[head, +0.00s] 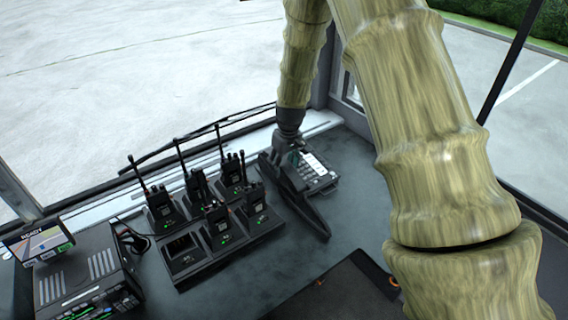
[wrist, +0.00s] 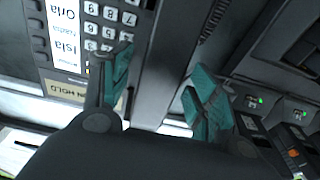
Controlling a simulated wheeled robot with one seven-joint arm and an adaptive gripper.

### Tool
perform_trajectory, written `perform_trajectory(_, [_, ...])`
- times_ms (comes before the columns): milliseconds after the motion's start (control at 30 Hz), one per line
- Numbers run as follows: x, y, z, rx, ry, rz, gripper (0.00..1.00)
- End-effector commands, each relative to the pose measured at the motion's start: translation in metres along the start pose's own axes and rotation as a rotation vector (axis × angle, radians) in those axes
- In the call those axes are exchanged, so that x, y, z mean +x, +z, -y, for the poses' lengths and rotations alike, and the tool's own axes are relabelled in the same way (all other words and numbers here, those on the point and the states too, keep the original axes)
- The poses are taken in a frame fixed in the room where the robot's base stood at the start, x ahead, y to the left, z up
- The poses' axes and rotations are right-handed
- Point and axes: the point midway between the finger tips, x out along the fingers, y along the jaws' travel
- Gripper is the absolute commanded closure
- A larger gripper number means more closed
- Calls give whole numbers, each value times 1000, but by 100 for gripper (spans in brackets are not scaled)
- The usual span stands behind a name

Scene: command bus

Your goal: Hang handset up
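The dark, long handset (head: 308,209) lies along the left side of the desk phone (head: 322,182), its near end reaching past the phone toward me. I cannot tell whether it sits fully in its cradle. My gripper (head: 293,160) is at the handset's far part. In the wrist view, my gripper (wrist: 160,90) has its two teal-padded fingers apart, with a dark grey bar that looks like the handset (wrist: 178,45) running between them. I see no firm closing on it. The phone's keypad and name labels (wrist: 65,25) show left of the fingers. My fingers hide part of the handset.
A charger rack (head: 190,265) with several radios and upright antennas stands left of the handset, close by. One front slot is empty. A radio unit with a map screen (head: 40,243) is at far left. The windscreen ledge runs behind. Bare desk (head: 360,165) lies right of the phone.

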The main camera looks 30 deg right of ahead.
Motion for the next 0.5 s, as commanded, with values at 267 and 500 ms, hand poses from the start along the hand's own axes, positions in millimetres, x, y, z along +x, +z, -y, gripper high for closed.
perform_trajectory(267, [0,0,0,0,0,0,38])
perform_trajectory(500, [-20,0,0,-1,0,-1,38])
